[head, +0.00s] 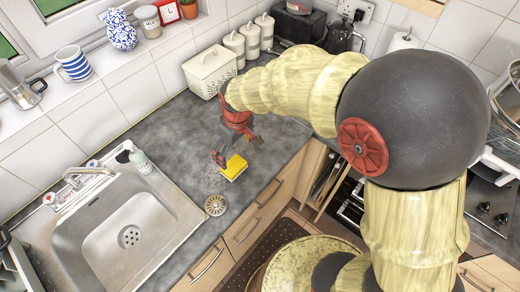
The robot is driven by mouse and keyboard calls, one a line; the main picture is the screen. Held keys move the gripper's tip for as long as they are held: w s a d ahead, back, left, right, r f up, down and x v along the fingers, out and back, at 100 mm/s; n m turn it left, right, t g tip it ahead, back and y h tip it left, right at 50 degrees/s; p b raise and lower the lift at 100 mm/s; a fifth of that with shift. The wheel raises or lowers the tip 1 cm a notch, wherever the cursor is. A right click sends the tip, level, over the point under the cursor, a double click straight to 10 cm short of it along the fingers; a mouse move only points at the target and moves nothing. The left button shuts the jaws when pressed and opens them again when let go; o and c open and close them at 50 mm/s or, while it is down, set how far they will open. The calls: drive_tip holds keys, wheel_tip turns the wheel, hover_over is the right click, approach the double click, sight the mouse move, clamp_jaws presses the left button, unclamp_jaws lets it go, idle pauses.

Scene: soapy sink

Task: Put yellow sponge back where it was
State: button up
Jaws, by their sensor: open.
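The yellow sponge (235,166) lies on the grey countertop, to the right of the sink. My gripper (236,151) is open and hangs right over the sponge, with one finger at its left side. The fingers cover part of the sponge's top edge. I cannot tell whether they touch it.
A round metal strainer-like object (215,205) lies near the counter's front edge. A white basket (209,72) and white canisters (248,40) stand behind. Counter between is clear.

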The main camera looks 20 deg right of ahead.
drive_tip(key=s+d+r+m+t, duration=0.1)
drive_tip(key=s+d+r+m, duration=0.2)
drive_tip(key=r, duration=0.4)
drive_tip(key=s+d+r+t, duration=0.1)
drive_tip(key=s+d+r, duration=0.35)
drive_tip(key=r, duration=0.25)
drive_tip(key=s+d+r+m+t+h, duration=0.1)
drive_tip(key=s+d+r, duration=0.4)
drive_tip(key=s, duration=0.6)
drive_tip(key=m+t, duration=0.1)
drive_tip(key=m, duration=0.1)
drive_tip(key=shift+d+r+m, duration=0.3)
drive_tip(key=shift+d+m, duration=0.05)
drive_tip(key=shift+m, duration=0.05)
wheel_tip(320, 180, down, 5)
drive_tip(key=b, duration=0.4)
drive_tip(key=shift+r+b, duration=0.15)
drive_tip(key=shift+b, duration=0.2)
